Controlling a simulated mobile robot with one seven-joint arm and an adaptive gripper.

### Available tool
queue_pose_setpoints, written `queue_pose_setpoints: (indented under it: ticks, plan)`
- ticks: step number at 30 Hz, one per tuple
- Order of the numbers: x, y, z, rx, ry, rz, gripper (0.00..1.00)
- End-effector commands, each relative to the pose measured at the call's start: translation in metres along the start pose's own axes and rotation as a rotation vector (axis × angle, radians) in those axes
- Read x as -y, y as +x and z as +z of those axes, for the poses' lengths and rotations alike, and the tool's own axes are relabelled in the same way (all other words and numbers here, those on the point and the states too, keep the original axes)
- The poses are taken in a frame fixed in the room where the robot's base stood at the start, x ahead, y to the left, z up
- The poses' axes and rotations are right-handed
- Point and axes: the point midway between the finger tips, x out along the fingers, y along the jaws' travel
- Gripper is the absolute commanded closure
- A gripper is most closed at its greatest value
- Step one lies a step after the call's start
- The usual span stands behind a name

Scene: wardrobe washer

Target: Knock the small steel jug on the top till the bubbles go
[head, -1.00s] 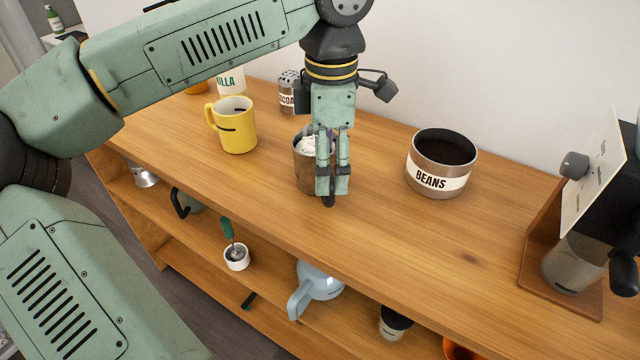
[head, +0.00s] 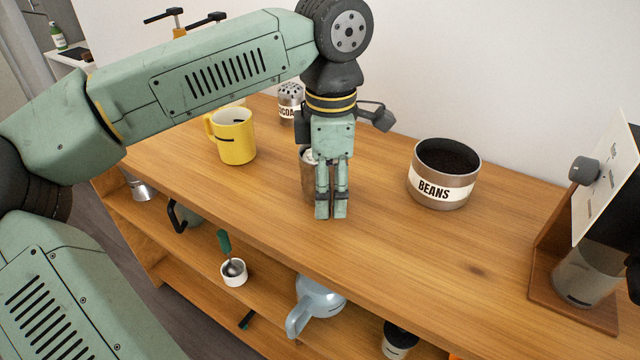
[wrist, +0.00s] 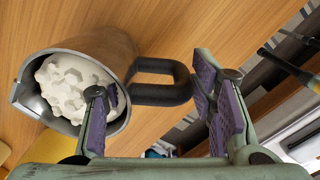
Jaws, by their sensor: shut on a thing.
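The small steel jug (head: 307,184) is upright at the wooden top (head: 420,255), mostly hidden behind my gripper (head: 331,212) in the head view. In the wrist view the jug (wrist: 122,50) shows at the left, with lumpy white foam (wrist: 72,88) inside its rim. Its dark loop handle (wrist: 160,66) sits between the fingers of my gripper (wrist: 160,84). My gripper points down and is shut on the handle. Whether the jug's base touches the top or hangs just above it, I cannot tell.
A yellow mug (head: 236,136) stands to the left, and a cocoa shaker (head: 290,102) behind. A beans tin (head: 443,172) stands to the right, and a machine on a wooden stand (head: 575,285) at the far right. The top is clear between tin and front edge.

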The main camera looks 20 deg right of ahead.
Motion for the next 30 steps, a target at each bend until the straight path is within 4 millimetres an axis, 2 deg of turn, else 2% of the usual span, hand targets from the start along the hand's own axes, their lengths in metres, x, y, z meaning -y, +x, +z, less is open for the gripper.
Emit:
queue_pose_setpoints:
  ticks: [2, 12, 17, 30]
  plan:
    - [0.0, 0.0, 0.0, 0.0, 0.0, 0.0, 0.61]
    - [0.0, 0.0, 0.0, 0.0, 0.0, 0.0, 0.84]
    - [0.0, -0.003, 0.0, 0.001, 0.0, 0.001, 0.84]
    - [0.0, -0.037, 0.0, 0.0, 0.0, 0.002, 0.84]
